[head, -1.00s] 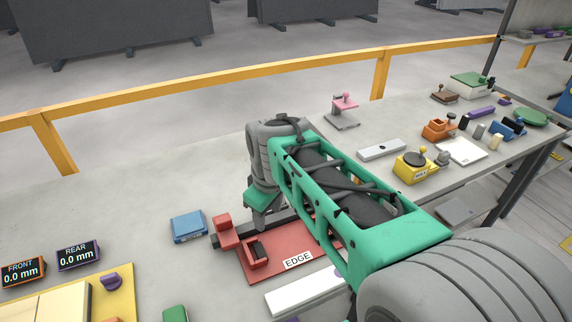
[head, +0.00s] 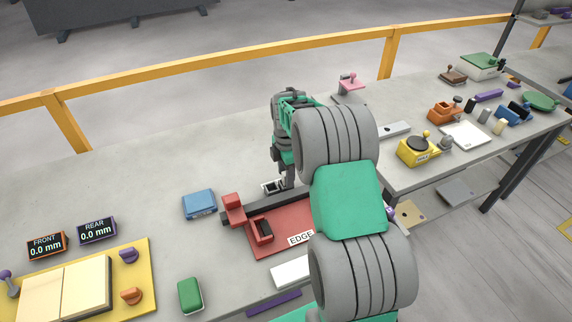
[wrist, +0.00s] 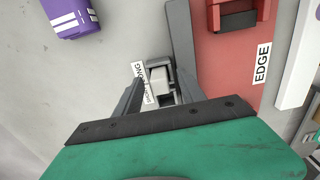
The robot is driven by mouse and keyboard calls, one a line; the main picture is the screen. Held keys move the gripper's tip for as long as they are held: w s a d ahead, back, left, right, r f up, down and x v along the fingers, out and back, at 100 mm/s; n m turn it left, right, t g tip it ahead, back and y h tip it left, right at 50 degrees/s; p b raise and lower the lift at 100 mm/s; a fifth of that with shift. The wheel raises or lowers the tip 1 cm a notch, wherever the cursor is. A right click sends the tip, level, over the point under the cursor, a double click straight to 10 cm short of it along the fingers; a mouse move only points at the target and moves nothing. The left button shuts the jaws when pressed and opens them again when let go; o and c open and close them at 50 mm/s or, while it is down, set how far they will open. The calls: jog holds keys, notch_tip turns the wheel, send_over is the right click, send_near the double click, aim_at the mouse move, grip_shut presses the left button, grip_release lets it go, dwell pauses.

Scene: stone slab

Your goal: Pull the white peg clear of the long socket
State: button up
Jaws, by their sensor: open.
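The white peg (wrist: 158,77) shows in the wrist view as a pale block in a small grey socket (wrist: 152,63), beside a dark grey bar. A partly hidden label ending in "NG" (wrist: 138,70) lies left of it. My gripper (wrist: 158,92) is open, with one finger on each side of the peg and socket. I cannot tell whether the fingers touch either. In the head view, my gripper (head: 284,182) points down beside a small pale part at the far side of the bar; my arm hides much there.
The red plate marked EDGE (head: 278,232) carries a red clamp, with the dark bar (head: 268,202) along its far edge. A blue box (head: 199,204) stands left of it. A purple box (wrist: 70,15) is at the wrist view's upper left.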

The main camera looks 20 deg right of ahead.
jog(key=shift+c, duration=0.4)
grip_shut()
